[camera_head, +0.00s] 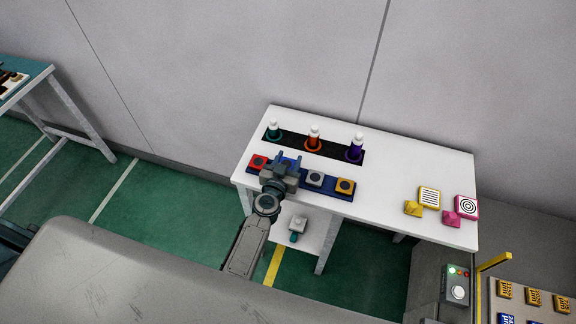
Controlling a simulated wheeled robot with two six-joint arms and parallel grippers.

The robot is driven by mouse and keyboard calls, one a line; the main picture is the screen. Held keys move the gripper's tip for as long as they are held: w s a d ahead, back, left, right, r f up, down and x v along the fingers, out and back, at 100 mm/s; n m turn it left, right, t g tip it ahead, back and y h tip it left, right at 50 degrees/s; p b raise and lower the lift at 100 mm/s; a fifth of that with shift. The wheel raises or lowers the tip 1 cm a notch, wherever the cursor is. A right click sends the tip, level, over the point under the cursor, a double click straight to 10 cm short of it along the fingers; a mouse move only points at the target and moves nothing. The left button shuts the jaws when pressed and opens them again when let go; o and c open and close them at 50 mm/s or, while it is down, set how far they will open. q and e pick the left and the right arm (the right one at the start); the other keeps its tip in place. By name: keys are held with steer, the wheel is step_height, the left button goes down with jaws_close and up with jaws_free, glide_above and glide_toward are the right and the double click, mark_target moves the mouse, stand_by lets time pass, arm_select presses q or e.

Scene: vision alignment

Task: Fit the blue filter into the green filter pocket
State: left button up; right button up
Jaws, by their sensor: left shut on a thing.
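My left gripper (283,167) reaches over the blue strip-shaped tray (329,189) on the white table. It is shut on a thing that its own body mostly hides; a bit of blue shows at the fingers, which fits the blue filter. Whether that filter still touches the tray I cannot tell. A red block (258,161), a grey block (315,178) and an orange block (345,186), each with a dark round top, sit along the tray. I cannot make out a green filter pocket. My right gripper is not in view.
Behind the tray, a green-based bottle (274,132), an orange one (314,139) and a purple one (355,149) stand on a black strip. Yellow (429,198) and pink (466,207) patterned squares lie at the right. The table (400,170) is bare between.

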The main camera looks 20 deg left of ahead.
arm_select(q)
steer(key=shift+f+b, duration=0.5)
steer(key=shift+f, duration=0.6)
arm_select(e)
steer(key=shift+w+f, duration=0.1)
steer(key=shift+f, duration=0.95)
arm_select(q)
steer(key=shift+f, duration=0.2)
steer(key=o, duration=1)
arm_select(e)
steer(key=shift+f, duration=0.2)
arm_select(q)
steer(key=s, duration=0.3)
steer(key=s+r+b, duration=0.1)
steer(key=s, duration=0.3)
steer(key=s+b, duration=0.1)
steer(key=s, duration=0.3)
steer(key=shift+a+r, duration=0.15)
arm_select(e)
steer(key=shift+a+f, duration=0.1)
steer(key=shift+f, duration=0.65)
